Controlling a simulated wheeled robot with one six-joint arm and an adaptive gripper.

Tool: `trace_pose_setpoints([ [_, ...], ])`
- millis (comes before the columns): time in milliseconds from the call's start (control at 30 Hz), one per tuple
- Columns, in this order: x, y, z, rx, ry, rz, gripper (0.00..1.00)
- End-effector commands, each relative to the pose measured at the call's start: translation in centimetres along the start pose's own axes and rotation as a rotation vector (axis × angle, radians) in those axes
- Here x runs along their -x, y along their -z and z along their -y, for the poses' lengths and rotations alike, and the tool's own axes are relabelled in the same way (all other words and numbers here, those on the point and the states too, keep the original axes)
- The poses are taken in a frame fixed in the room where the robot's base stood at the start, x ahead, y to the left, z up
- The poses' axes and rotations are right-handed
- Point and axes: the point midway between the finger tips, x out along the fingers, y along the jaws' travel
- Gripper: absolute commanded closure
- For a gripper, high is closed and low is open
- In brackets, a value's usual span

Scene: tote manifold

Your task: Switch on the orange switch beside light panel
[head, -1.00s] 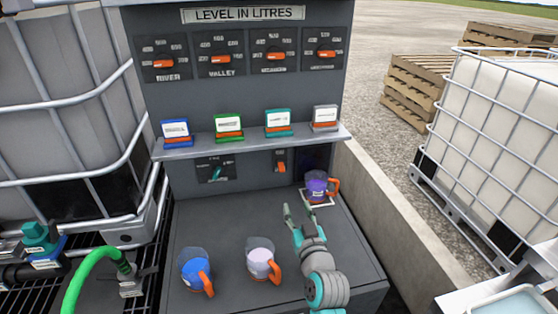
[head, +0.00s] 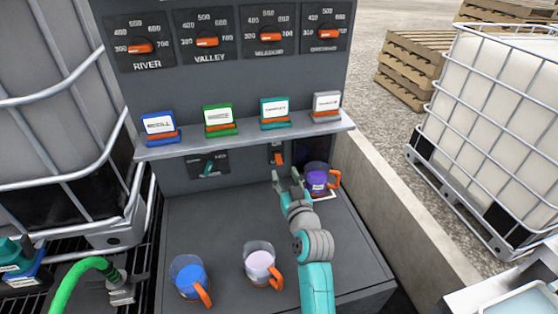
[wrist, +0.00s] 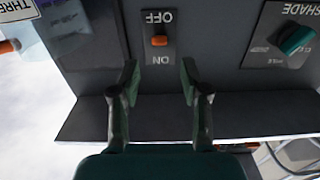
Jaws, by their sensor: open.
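The orange switch (head: 278,158) sits on a small dark plate on the grey front panel, under the shelf. In the wrist view the switch (wrist: 159,41) shows upside down, between the words OFF and ON; I cannot tell which way it is set. Beside it is a dark square panel (wrist: 90,45), likely the light panel, partly hidden in the head view behind a jug of purple liquid. My gripper (head: 285,180) is open and empty, just in front of the switch. In the wrist view the switch lies beyond the gap between its fingers (wrist: 159,82), apart from them.
The purple jug (head: 317,180) stands close right of my gripper. A blue jug (head: 188,279) and a pale jug (head: 260,264) stand on the counter (head: 215,225). The shelf (head: 200,147) with coloured cards juts out above the switch. A teal knob (head: 208,168) is to the left.

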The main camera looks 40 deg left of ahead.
Motion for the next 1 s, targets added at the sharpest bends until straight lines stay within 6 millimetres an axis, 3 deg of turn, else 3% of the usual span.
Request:
trace_pose_setpoints([
  [200, -4.0, 0.1, 0.1, 0.000, 0.002, 0.000, 0.54],
  [400, -6.3, 0.1, 0.0, 0.000, 0.001, 0.000, 0.54],
  [867, -7.3, 0.0, 0.0, 0.000, 0.000, 0.000, 0.54],
  [1000, -7.3, 0.0, 0.0, 0.000, 0.000, 0.000, 0.87],
])
